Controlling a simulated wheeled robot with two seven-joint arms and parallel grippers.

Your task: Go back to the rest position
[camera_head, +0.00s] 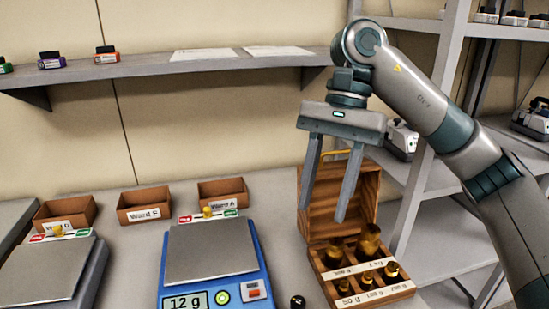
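My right arm comes in from the right side of the head view. Its gripper (323,214) points down with its two fingers apart and nothing between them. It hangs in front of the raised lid of a wooden box (395,294). The open box holds several brass weights (369,240), which stand below the fingertips in the picture. My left gripper is not in view.
A blue scale (211,251) reads 12 g; another scale (44,269) stands at left. Several labelled wooden bins (145,206) line the back. A wall shelf (160,66) runs above, and a grey rack (437,120) stands at right. A dark object (297,301) shows at the bottom edge.

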